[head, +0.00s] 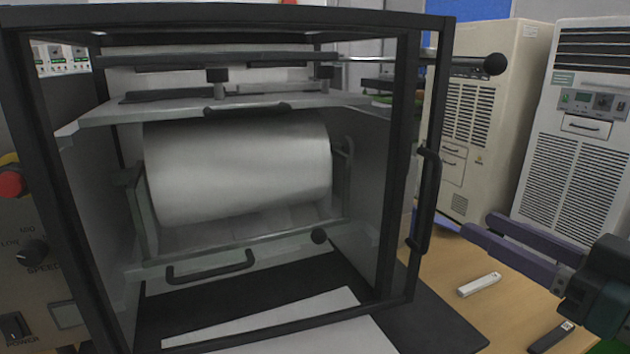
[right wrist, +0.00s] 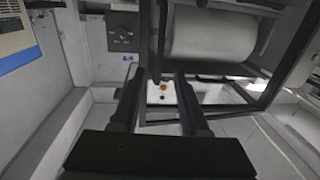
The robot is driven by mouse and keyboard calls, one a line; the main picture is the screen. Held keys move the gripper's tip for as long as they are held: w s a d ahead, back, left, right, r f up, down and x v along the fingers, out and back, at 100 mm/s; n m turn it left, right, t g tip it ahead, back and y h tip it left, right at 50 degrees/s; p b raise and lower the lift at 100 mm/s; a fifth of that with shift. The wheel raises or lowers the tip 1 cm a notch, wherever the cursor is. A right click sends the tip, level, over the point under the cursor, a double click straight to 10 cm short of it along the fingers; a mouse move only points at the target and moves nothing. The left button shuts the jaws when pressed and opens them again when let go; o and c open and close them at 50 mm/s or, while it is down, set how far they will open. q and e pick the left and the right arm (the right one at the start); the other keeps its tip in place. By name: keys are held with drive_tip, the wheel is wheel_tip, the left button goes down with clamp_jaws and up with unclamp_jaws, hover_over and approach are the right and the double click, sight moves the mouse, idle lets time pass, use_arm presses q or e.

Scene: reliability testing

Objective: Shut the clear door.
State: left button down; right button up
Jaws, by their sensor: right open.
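The clear door (head: 433,110) is a see-through panel in a black frame. It stands in front of the box-shaped machine, and its right post sits apart from the machine's right wall, so it looks ajar. A black bar handle (head: 427,200) is on that right post. Behind the door is a large white roll (head: 238,170), which also shows in the right wrist view (right wrist: 212,38). My right gripper (head: 478,225) is open and empty, to the right of the handle and apart from it. Its two fingers (right wrist: 158,80) show in the right wrist view. My left gripper is not in view.
A wooden table (head: 500,310) lies under the right gripper, with a small white object (head: 479,285) and a dark remote-like object (head: 551,337) on it. Cream cabinets (head: 580,130) stand behind at right. A control panel with a knob (head: 32,252) is at left.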

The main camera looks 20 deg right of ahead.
sight(435, 203)
drive_tip(key=w, duration=0.3)
drive_tip(key=w+a, duration=0.1)
drive_tip(key=w, duration=0.2)
drive_tip(key=w+b, duration=0.1)
drive_tip(key=w, duration=0.2)
drive_tip(key=shift+w+a, duration=0.15)
drive_tip(key=shift+a, duration=0.1)
drive_tip(key=shift+c, duration=0.3)
clamp_jaws()
idle(0.8)
